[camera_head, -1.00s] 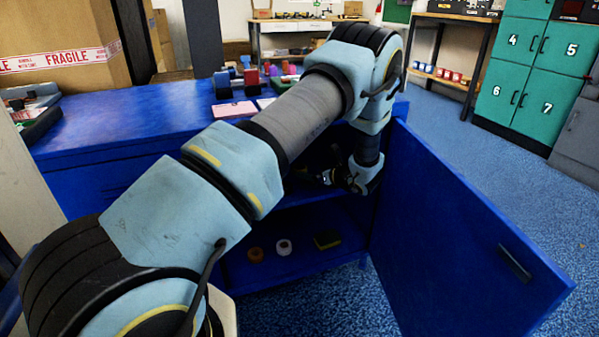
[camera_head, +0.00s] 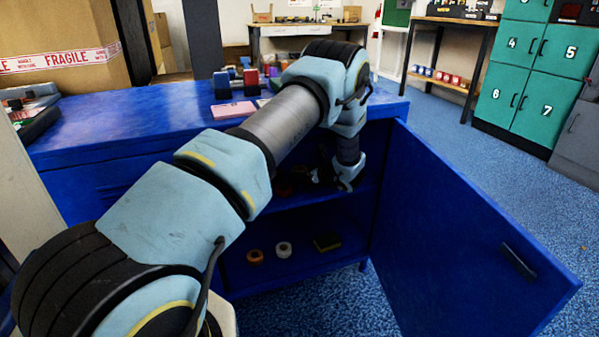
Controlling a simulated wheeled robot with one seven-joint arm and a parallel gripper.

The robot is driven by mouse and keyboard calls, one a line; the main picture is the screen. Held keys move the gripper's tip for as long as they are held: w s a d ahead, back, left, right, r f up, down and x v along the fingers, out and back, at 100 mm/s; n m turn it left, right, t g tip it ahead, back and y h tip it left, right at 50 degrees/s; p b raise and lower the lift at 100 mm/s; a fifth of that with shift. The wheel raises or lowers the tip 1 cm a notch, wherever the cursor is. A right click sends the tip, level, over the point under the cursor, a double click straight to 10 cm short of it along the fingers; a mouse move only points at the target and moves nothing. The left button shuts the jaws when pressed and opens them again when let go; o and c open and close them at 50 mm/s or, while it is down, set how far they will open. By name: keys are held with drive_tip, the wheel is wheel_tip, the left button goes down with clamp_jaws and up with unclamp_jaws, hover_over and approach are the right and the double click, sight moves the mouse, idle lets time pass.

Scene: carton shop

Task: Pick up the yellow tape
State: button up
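My gripper (camera_head: 316,176) is inside the open blue cabinet (camera_head: 225,205), at its upper shelf. It is small, dark and partly shaded, so I cannot tell whether its fingers are open or holding anything. Dim reddish-brown round shapes (camera_head: 285,189) lie on that shelf just left of the gripper, partly hidden by my arm. I cannot make out a clearly yellow tape there. On the lower shelf are an orange roll (camera_head: 255,257), a white roll (camera_head: 284,250) and a dark block with a yellow edge (camera_head: 327,242), all below and apart from the gripper.
The cabinet's blue door (camera_head: 465,235) stands open on the right. The cabinet top holds a pink pad (camera_head: 234,109) and several small items. A large carton (camera_head: 60,45) stands at back left. Green lockers (camera_head: 530,85) are at far right. Floor beyond the door is clear.

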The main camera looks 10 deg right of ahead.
drive_tip(key=c, duration=1)
